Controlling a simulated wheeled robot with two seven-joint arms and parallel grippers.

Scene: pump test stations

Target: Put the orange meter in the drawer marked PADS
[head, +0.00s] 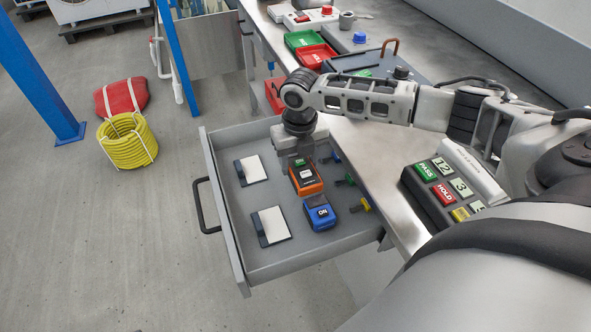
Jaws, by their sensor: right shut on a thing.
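The orange meter (308,182), with a dark face, is at an open grey drawer (243,262), near the drawer's middle. My right gripper (297,160) reaches down over the drawer and is shut on the far end of the meter. I cannot tell whether the meter touches the drawer floor. A blue meter (320,213) marked ON lies just in front of it. Two white pads with dark edges, the far pad (254,170) and the near pad (271,225), lie in the drawer's left part. No PADS marking is readable. My left gripper is not in view.
Blue, green and yellow small parts (361,206) lie along the drawer's right side. Green (304,39) and red trays (316,55) stand farther back. A yellow hose coil (127,140) lies on the floor left.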

